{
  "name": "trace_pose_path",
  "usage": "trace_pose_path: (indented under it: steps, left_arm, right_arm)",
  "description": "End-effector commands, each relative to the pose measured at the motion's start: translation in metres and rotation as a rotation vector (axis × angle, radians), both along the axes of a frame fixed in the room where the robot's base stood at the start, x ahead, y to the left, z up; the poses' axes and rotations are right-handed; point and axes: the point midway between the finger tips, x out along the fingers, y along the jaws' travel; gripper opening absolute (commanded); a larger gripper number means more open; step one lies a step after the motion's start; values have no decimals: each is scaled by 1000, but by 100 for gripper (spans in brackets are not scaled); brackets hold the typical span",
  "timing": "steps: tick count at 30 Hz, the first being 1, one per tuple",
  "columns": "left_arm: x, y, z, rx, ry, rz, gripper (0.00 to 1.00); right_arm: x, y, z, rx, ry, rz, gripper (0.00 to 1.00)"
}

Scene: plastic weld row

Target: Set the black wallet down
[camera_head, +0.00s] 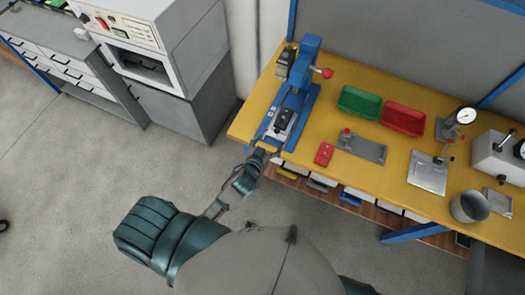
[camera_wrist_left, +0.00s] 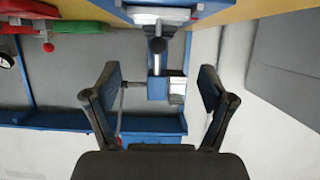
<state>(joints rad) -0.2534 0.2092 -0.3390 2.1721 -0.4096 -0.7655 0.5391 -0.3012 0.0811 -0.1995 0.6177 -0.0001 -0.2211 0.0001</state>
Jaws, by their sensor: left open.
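My left gripper (camera_head: 262,154) is at the bench's front edge, just in front of the press bed. In the left wrist view the left gripper (camera_wrist_left: 160,90) has its two fingers spread apart with nothing held between them. Behind the gap the blue press and its metal rod show. No wallet shows between the fingers. My right gripper is out of view.
The yellow bench (camera_head: 345,115) carries a green tray (camera_head: 359,102), a red tray (camera_head: 403,118), a small red box (camera_head: 324,154), grey plates and a metal cup (camera_head: 469,207). Drawers hang under its front edge. A grey cabinet (camera_head: 185,110) stands left; open floor lies between.

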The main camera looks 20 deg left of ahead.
Motion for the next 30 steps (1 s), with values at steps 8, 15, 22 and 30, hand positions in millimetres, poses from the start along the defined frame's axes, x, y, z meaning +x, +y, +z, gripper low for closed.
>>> trace_pose_path:
  steps: [8, 15, 22, 30]
  left_arm:
    - [-46, 2, 18, 0, 1, 0, 82]
    - [-53, 2, 22, 1, -1, 1, 82]
    - [-52, 2, 0, 15, 33, -8, 82]
    - [-90, 13, -227, 125, 398, -96, 82]
  right_arm:
    - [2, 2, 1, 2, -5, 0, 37]
    - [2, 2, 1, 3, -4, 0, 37]
    - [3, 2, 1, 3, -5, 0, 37]
    - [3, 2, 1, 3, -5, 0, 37]
